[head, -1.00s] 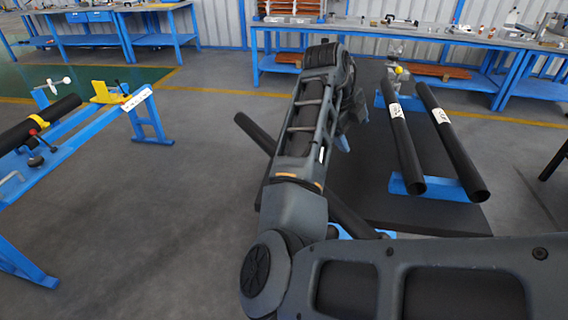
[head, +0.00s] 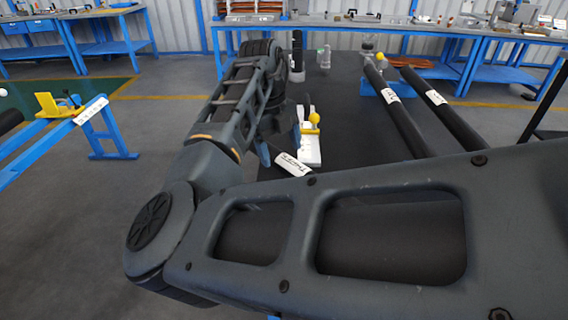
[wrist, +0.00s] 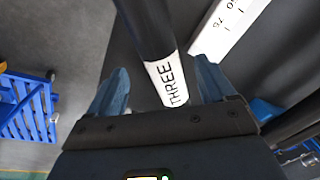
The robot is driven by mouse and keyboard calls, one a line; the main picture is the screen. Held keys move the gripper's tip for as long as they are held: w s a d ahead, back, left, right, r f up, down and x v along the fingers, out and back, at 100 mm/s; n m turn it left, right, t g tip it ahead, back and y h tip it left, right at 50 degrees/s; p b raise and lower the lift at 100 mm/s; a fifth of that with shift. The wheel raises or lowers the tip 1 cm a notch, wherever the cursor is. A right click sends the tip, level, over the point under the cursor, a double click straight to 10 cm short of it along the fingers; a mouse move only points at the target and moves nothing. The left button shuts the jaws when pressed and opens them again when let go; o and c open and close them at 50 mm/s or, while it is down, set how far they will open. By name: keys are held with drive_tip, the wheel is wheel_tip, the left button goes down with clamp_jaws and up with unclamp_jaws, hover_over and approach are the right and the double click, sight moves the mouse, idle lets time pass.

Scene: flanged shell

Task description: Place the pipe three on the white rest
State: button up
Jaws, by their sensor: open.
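Pipe three (wrist: 148,28) is a black pipe with a white end label reading THREE. In the wrist view it lies between my gripper's two blue fingers, with gaps at both sides. My gripper (wrist: 161,70) is open and not closed on it. In the head view the label (head: 292,165) shows beside my arm, which hides most of the fingers. A white marked bar (wrist: 232,28) lies right of the pipe in the wrist view. A white fixture (head: 311,150) with a yellow knob stands beyond the label in the head view. I cannot tell which white piece is the rest.
Two black labelled pipes (head: 397,112) lie on blue supports at the right of the dark platform (head: 352,120). A blue stand (head: 104,134) with a yellow clamp and white plate is at the left. Workbenches (head: 385,25) line the back. Open floor lies between.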

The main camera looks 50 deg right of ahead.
sight(284, 157)
drive_tip(key=shift+s+d+f, duration=0.1)
drive_tip(key=shift+s+f, duration=0.1)
drive_tip(key=shift+f, duration=0.65)
drive_tip(key=shift+s+d+f, duration=0.1)
drive_tip(key=shift+s+f, duration=0.05)
drive_tip(key=shift+f, duration=0.65)
clamp_jaws()
drive_tip(key=shift+r, duration=0.1)
